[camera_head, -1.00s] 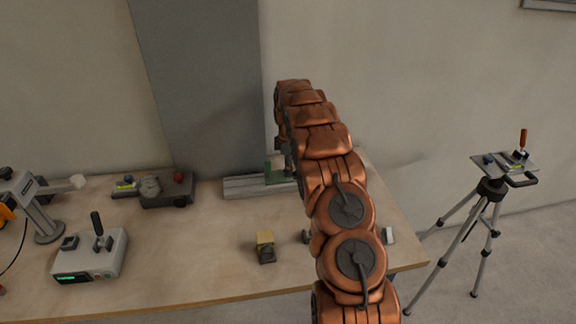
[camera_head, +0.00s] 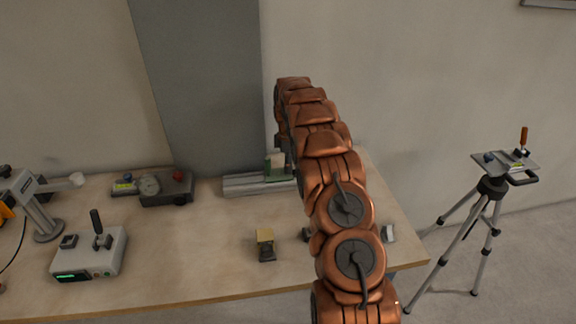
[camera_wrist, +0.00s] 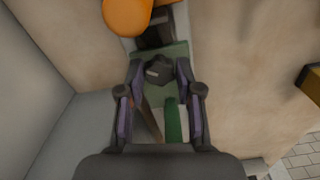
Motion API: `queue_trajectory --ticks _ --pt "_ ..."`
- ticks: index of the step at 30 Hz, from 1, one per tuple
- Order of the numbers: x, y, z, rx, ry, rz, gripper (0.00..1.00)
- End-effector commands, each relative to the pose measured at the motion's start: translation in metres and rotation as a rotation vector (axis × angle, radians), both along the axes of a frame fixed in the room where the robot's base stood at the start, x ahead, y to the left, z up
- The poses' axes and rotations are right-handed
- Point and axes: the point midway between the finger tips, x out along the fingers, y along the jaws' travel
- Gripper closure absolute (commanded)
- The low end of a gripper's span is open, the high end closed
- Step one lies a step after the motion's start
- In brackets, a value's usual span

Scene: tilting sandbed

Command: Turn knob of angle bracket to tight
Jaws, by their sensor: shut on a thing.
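The green angle bracket (camera_head: 275,169) stands on a grey slotted rail (camera_head: 240,185) at the back of the workbench in the head view. In the wrist view the bracket (camera_wrist: 173,122) is below a dark lobed knob (camera_wrist: 158,68). My gripper (camera_wrist: 159,74) has one finger on each side of this knob and is shut on it. In the head view my copper arm covers the right part of the rail, and the fingers and knob cannot be made out there.
A yellow-topped block (camera_head: 265,243) stands on the open middle of the workbench (camera_head: 190,250). A control box with a lever (camera_head: 90,255) and a gauge device (camera_head: 165,188) are at left. A tripod (camera_head: 490,190) stands off the right end. An orange rounded part (camera_wrist: 127,14) is close above the knob.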

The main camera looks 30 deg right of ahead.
Motion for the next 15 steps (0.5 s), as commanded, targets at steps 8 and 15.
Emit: queue_trajectory --ticks 8,15 --pt "0.0009 0.0011 -0.0045 0.000 -0.002 -0.162 1.00" --pt "0.0016 0.0001 -0.0037 -0.001 -0.006 -0.384 1.00"
